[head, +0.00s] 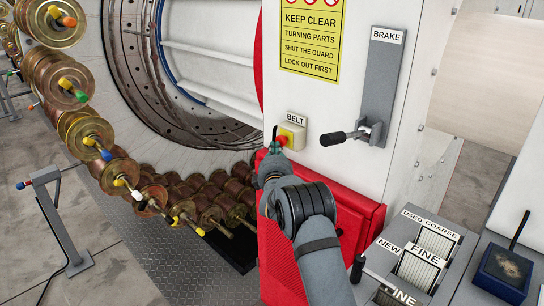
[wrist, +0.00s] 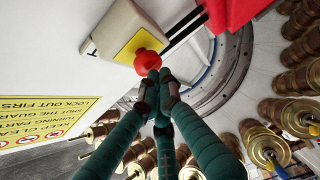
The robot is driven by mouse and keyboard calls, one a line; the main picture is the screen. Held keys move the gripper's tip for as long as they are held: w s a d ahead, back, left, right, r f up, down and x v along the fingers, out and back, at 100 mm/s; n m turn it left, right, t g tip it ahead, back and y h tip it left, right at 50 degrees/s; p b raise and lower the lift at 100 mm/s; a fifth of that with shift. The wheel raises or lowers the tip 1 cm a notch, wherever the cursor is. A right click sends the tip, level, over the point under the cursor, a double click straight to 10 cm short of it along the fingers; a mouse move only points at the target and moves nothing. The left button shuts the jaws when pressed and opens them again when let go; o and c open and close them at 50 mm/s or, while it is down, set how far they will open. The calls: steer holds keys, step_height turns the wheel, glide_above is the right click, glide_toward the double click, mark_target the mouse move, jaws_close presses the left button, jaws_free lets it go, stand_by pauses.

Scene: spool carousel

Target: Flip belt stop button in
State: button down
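The belt stop button is a red mushroom button (wrist: 146,42) on a pale yellow box (wrist: 124,28) in the wrist view. In the head view the yellow box (head: 293,136) sits on the white machine panel under the BELT label (head: 295,119), with the red button (head: 282,141) partly behind my fingers. My gripper (head: 276,146) is right in front of the button. In the wrist view its dark green fingers (wrist: 157,80) are drawn together, tips at the button's face. Nothing shows between them. I cannot tell whether they touch it or how far in it sits.
A brake lever (head: 345,136) with a black knob sticks out to the right of the button. A red guard (head: 350,215) is below. The spool carousel (head: 85,130) curves at the left. A tray with labelled rolls (head: 420,270) stands at the lower right.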

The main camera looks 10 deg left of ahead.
steer(key=s+b, duration=0.6)
steer(key=s, duration=0.7)
steer(key=shift+a, duration=0.35)
